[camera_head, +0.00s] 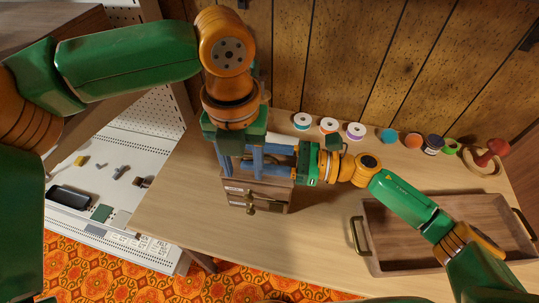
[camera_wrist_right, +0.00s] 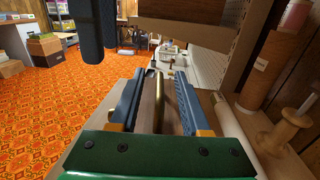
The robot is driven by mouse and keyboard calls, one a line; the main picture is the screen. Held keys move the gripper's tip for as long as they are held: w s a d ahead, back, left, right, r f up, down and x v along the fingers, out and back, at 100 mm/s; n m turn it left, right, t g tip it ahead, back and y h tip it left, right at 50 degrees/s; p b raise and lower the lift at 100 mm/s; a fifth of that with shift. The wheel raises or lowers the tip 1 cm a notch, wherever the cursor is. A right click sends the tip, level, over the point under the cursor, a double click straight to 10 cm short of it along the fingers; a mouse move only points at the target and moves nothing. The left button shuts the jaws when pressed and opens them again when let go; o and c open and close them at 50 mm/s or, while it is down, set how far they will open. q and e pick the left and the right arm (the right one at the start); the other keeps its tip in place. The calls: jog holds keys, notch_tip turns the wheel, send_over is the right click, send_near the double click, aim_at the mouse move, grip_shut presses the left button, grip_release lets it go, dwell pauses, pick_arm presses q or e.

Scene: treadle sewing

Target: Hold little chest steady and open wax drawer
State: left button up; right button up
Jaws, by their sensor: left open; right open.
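The little chest (camera_head: 276,192) is a small wooden box with drawer fronts and pale labels, standing on the table. A brass knob (camera_head: 250,210) sticks out from its front. I cannot read which drawer is the wax drawer. My left gripper (camera_head: 242,172) points down over the chest's front upper part, open, and hides much of it. My right gripper (camera_head: 268,161) reaches in from the right at the chest's top, open. In the right wrist view, brown wood and a brass handle (camera_wrist_right: 153,100) show between its open fingers. I cannot tell whether either gripper touches the chest.
The wooden table (camera_head: 320,230) is clear in front of the tray. A wooden tray (camera_head: 390,262) with brass handles lies at the right. Several thread spools (camera_head: 328,125) stand along the back wall. A red pincushion (camera_head: 491,150) is at far right.

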grip_shut()
dwell(1.3)
